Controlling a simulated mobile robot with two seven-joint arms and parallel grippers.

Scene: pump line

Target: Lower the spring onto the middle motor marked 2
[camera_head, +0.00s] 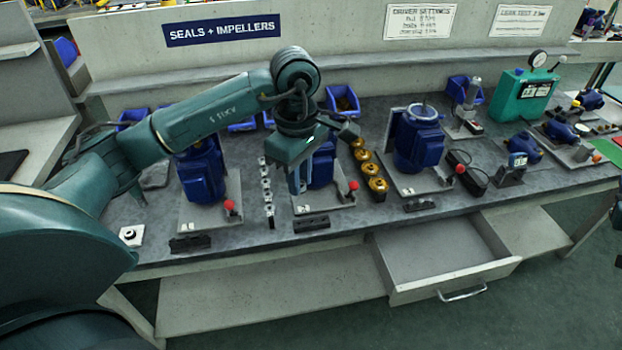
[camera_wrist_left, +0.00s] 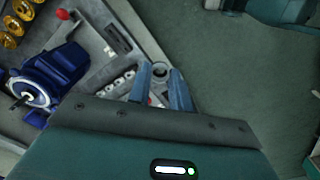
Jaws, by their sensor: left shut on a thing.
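My left gripper (camera_head: 296,187) points down in front of and slightly left of the middle motor (camera_head: 322,168), partly covering it in the head view. In the left wrist view its two blue fingers (camera_wrist_left: 160,82) are shut on a small grey ring-ended thing, the spring (camera_wrist_left: 160,70). The spring is hard to make out in the head view. The blue middle motor (camera_wrist_left: 52,75) shows in the left wrist view to the left of the fingers, with its pale ring and thin shaft bare. The spring is apart from the shaft. My right gripper is not in view.
A row of small seals (camera_head: 266,190) stands left of the middle motor, and brass impellers (camera_head: 371,175) stand right of it. A left motor (camera_head: 203,175) and right motor (camera_head: 418,140) flank it. A red knob (camera_head: 353,185) rises from the middle base plate. An open drawer (camera_head: 440,265) juts out below.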

